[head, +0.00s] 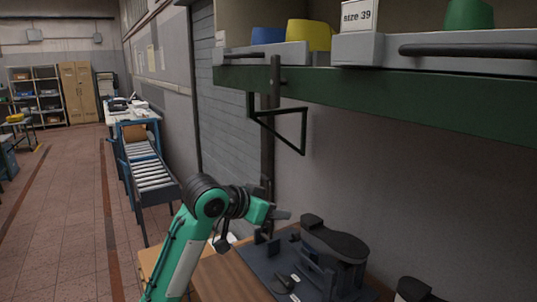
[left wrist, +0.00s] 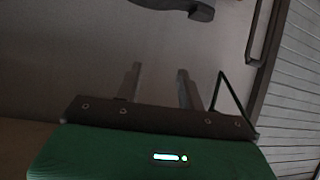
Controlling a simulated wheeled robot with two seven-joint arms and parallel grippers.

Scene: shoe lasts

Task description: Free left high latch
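A black upright bar, which looks like the left high latch (head: 275,76), stands against the front edge of the green shelf (head: 400,100) near its left end. My left gripper (head: 282,215) is well below the latch and the shelf, over the workbench, apart from both. In the left wrist view its two fingers (left wrist: 157,88) stand apart with nothing between them. The latch cannot be clearly made out in that view. My right gripper is out of view.
A black triangular bracket (head: 283,127) hangs below the shelf. A dark shoe-shaped piece (head: 335,240) stands on a fixture right of the gripper. A roller conveyor (head: 150,172) lies left.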

